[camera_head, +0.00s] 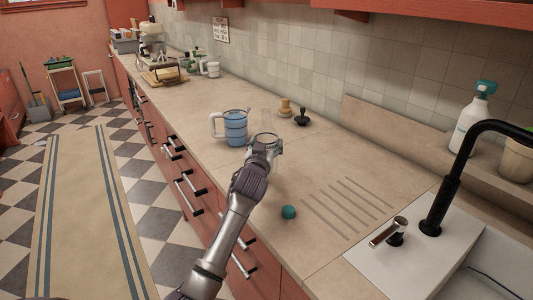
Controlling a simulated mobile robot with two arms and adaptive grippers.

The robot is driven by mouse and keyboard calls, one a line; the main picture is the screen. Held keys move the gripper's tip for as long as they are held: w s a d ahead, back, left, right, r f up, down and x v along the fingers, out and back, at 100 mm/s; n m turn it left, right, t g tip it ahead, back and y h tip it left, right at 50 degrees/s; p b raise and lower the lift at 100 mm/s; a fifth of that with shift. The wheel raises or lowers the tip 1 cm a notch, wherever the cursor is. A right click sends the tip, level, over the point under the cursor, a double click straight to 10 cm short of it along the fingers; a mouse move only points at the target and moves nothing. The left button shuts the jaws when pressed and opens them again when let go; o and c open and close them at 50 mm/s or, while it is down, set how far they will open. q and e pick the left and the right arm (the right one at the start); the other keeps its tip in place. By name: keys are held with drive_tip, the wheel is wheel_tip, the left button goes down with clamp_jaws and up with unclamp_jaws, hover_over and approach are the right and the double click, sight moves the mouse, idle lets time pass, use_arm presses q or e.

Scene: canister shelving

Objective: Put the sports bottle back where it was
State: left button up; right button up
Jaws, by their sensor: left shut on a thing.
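My left gripper (266,146) is over the counter, shut on a clear, faintly tinted vessel, which appears to be the sports bottle (265,120). Its see-through body rises just behind my fingers, and its lower part is mostly hidden by them. I cannot tell whether its base touches the counter. A blue pitcher-like container with a white handle (235,128) stands just left of the gripper. My right gripper is not in view.
A small teal ball-like thing (289,212) lies on the near counter (325,160). A wooden knob-shaped thing (285,107) and a dark stopper-like thing (302,117) stand behind the gripper. A black faucet (439,200) and spray bottle (472,122) are at right. The grooved counter area is clear.

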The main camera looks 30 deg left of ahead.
use_arm(q)
wheel_tip(320, 180, down, 3)
drive_tip(key=shift+r, duration=0.1)
drive_tip(key=shift+f, duration=0.45)
drive_tip(key=o, duration=1.2)
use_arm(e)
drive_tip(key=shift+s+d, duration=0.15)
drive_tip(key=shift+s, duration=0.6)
